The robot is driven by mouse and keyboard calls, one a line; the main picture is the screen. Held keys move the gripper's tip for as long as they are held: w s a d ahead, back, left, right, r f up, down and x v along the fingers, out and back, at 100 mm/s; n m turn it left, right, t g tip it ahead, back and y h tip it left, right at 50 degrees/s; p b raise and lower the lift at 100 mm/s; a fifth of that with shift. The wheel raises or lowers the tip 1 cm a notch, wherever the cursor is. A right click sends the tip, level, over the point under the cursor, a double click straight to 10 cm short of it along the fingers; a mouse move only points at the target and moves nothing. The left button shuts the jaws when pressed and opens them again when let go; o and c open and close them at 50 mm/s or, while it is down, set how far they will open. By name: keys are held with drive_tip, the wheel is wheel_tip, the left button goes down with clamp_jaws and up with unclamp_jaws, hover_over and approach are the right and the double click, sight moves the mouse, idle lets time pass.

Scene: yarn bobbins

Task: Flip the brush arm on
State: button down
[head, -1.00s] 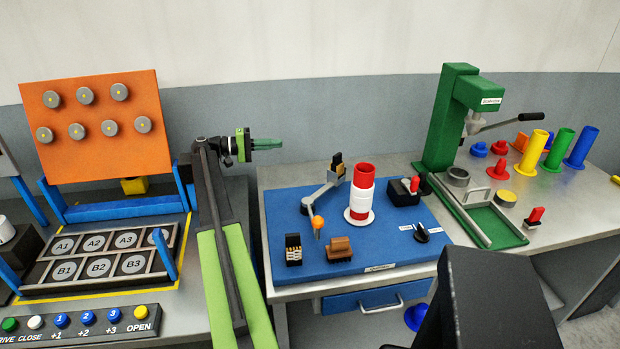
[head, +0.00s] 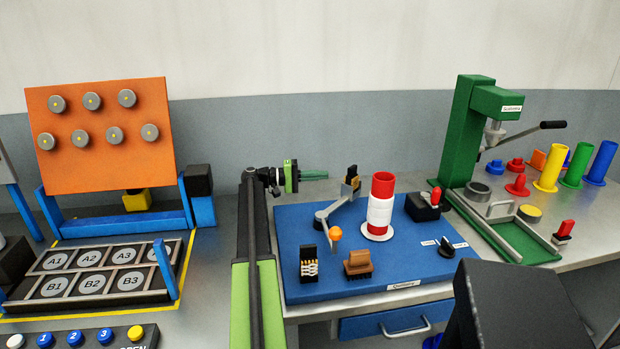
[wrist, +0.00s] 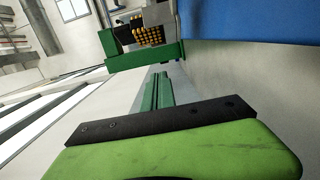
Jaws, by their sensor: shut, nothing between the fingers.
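The brush arm is a grey jointed link (head: 335,208) on the blue board. It carries a black brush head (head: 351,181) at its upper end and an orange ball knob (head: 335,234) near its base. The brush head stands apart from the red bobbin with white yarn (head: 380,212), to its left. My gripper (head: 324,175) has green fingers, shut and empty, pointing right. In the head view it is just left of the brush head, with a visible gap. In the wrist view the green fingers (wrist: 157,92) show closed together.
The blue board (head: 300,283) also bears a black bristled block (head: 308,263), a brown wooden brush (head: 357,264), a red-lever switch (head: 428,204) and a black knob (head: 447,246). A green press (head: 465,135) stands right; an orange panel (head: 100,160) stands left.

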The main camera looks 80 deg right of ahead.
drive_tip(key=s, duration=0.7)
drive_tip(key=shift+a, duration=0.25)
drive_tip(key=shift+s, duration=0.15)
